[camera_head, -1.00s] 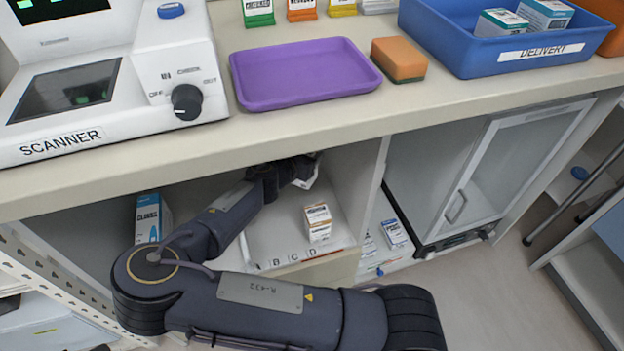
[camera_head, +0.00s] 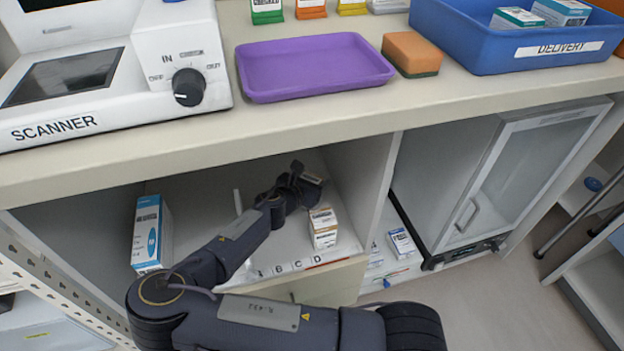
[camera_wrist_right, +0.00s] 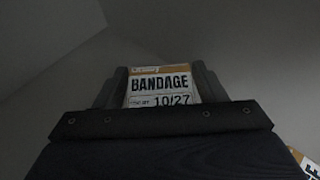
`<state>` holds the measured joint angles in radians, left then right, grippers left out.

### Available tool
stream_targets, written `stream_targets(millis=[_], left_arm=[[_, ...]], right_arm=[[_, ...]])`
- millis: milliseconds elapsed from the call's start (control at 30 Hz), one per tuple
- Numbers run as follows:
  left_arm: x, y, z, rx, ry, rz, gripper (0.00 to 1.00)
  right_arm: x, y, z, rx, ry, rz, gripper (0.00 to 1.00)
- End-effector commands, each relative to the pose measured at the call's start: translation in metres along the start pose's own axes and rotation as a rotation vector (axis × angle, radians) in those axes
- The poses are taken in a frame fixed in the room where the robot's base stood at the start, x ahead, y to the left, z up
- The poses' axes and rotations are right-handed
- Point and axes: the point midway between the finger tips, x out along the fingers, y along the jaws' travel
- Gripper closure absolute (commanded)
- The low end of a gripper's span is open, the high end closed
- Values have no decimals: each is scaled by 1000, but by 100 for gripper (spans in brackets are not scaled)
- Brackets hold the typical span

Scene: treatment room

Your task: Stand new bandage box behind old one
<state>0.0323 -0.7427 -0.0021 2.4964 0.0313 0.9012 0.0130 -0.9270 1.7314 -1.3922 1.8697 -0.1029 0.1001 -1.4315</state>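My right gripper (camera_head: 308,176) is inside the open shelf bay under the counter. In the right wrist view its two fingers (camera_wrist_right: 163,88) flank a white and orange-brown box (camera_wrist_right: 163,85) marked BANDAGE and 10/27, and look shut on it. In the head view that box is mostly hidden by the gripper. A white and brown box (camera_head: 323,228) stands on the shelf board (camera_head: 260,235) in front of the gripper, near the lettered front edge; its label is too small to read there. A box corner (camera_wrist_right: 302,158) shows at the lower right of the wrist view. My left gripper is out of view.
A blue and white box (camera_head: 151,233) stands at the bay's left. The counter (camera_head: 200,150) overhangs the bay, and a divider (camera_head: 368,190) closes its right side. The purple tray (camera_head: 312,68), orange sponge (camera_head: 411,52), scanner (camera_head: 95,75) and blue delivery bin (camera_head: 480,50) are on the counter.

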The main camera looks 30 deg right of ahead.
Motion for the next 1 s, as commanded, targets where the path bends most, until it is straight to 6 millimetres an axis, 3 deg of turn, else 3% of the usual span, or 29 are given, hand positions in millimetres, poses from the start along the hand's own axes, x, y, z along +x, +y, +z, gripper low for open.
stream_targets(millis=[333, 467, 800, 1000], left_arm=[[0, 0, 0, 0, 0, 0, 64], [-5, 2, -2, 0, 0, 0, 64], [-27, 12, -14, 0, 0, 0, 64], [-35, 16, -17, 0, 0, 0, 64]], right_arm=[[-1, 0, 1, 0, 0, 0, 26], [-10, 1, 2, -1, 0, 2, 26], [-80, 1, 5, -1, -1, 5, 26], [-110, 1, 2, -1, 0, 3, 26]])
